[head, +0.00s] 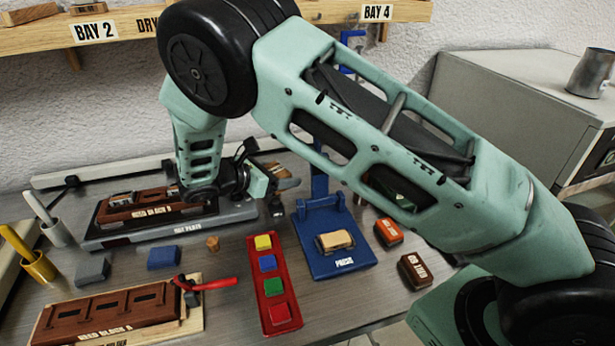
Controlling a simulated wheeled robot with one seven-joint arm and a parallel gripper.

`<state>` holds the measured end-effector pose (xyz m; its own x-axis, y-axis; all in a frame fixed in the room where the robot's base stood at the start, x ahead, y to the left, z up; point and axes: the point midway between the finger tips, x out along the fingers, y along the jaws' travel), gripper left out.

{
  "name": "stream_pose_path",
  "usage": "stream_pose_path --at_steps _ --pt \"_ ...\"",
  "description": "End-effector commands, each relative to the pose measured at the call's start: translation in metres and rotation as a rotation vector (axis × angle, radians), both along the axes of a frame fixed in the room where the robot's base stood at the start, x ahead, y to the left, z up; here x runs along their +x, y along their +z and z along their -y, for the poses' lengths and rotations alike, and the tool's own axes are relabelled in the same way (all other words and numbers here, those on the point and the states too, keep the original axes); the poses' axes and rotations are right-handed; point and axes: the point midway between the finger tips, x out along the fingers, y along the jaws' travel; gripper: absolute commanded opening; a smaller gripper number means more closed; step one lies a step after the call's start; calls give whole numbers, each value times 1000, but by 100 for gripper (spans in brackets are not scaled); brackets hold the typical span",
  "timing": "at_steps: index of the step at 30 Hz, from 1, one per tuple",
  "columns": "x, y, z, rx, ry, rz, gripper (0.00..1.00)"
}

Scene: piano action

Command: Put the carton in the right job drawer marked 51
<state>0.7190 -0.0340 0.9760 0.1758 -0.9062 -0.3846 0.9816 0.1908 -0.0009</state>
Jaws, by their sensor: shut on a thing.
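My gripper (284,187) is above the bench, left of the blue press stand, with its fingers pointing right. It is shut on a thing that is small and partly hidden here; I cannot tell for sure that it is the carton. Some brown, tan-edged material shows just behind the fingers. No drawer marked 51 can be read in this view. A grey cabinet (500,100) stands at the right, and only a strip of its front shows.
A blue press (345,262) holds a tan block. A red tray (258,300) carries several coloured blocks. An orange box (389,232) and a brown box (413,271) lie right of the press. Brown block A (110,315) is front left. A metal jug (590,72) stands on the cabinet.

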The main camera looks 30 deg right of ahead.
Motion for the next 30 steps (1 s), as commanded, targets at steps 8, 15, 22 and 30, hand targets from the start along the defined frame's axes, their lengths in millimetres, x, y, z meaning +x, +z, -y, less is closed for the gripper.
stream_pose_path --at_steps 8,15,22,30 --pt "13 5 72 -3 -5 -3 37" --pt "24 5 129 -1 -5 -2 37" --pt "30 -9 161 -2 0 -5 37" --pt "31 -33 160 -1 1 -2 37"
